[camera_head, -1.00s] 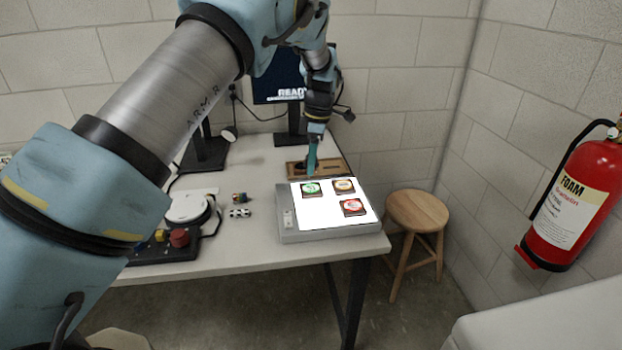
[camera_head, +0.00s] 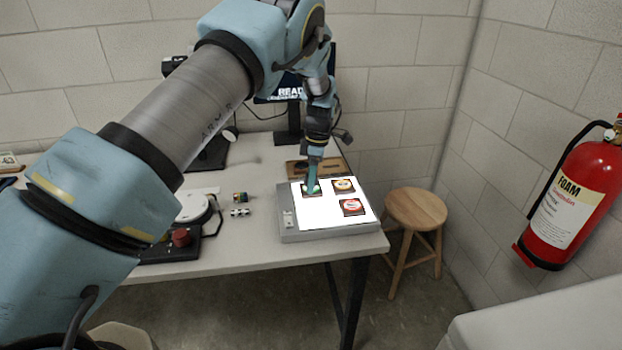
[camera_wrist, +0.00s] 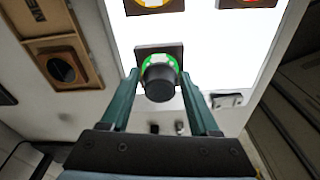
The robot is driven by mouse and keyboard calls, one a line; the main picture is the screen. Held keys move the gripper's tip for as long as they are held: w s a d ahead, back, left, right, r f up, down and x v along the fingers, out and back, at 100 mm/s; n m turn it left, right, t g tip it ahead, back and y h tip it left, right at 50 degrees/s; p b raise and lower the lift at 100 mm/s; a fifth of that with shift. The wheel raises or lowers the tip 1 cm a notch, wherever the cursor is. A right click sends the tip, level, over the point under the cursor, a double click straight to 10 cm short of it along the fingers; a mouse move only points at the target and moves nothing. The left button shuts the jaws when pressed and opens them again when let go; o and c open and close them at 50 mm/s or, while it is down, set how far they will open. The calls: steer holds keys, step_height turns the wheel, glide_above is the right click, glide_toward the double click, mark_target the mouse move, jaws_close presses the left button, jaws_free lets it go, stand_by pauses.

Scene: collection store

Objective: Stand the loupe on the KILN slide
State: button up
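The loupe (camera_wrist: 160,84), a short black cylinder, is between the fingertips of my gripper (camera_wrist: 160,77) in the wrist view. My gripper appears shut on it; contact at the tips is hard to see. Loupe and fingertips are over the green-labelled slide (camera_wrist: 174,50), whose dark frame shows around the loupe. Whether the loupe touches the slide I cannot tell. In the head view my gripper (camera_head: 312,190) covers part of that slide and hides the loupe. A yellow-orange slide (camera_head: 344,186) and a red slide (camera_head: 353,207) lie beside it. I cannot read the labels.
The slides lie on a lit light table (camera_head: 330,232). A wooden holder (camera_head: 332,168) with a round recess is behind it. Small items (camera_head: 240,197) and a control box with a red button (camera_head: 181,237) are to the left. A monitor (camera_head: 270,90) stands behind.

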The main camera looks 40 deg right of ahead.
steer(key=shift+o, duration=1.3)
steer(key=shift+r, duration=0.1)
step_height(320, 180, up, 12)
steer(key=d+b, duration=0.1)
steer(key=b, duration=0.2)
steer(key=shift+s+b, duration=0.3)
steer(key=shift+s, duration=0.1)
steer(key=w+a+r+m+h, duration=0.15)
steer(key=w+a, duration=0.25)
steer(key=a, duration=0.9)
steer(key=w+a+r+m, duration=0.1)
steer(key=w+a+m, duration=0.25)
steer(key=a, duration=0.85)
steer(key=s+a+m, duration=0.2)
steer(key=s+a, duration=0.2)
steer(key=a, duration=0.4)
steer(key=s+a+f+m, duration=0.1)
steer(key=s+a+m, duration=0.1)
steer(key=s+a, duration=0.3)
steer(key=s+a+m, duration=0.3)
steer(key=s+a, duration=0.2)
steer(key=a, duration=0.7)
steer(key=shift+s+a+f+t, duration=0.15)
steer(key=shift+s+f+t, duration=0.15)
steer(key=shift+t, duration=0.1)
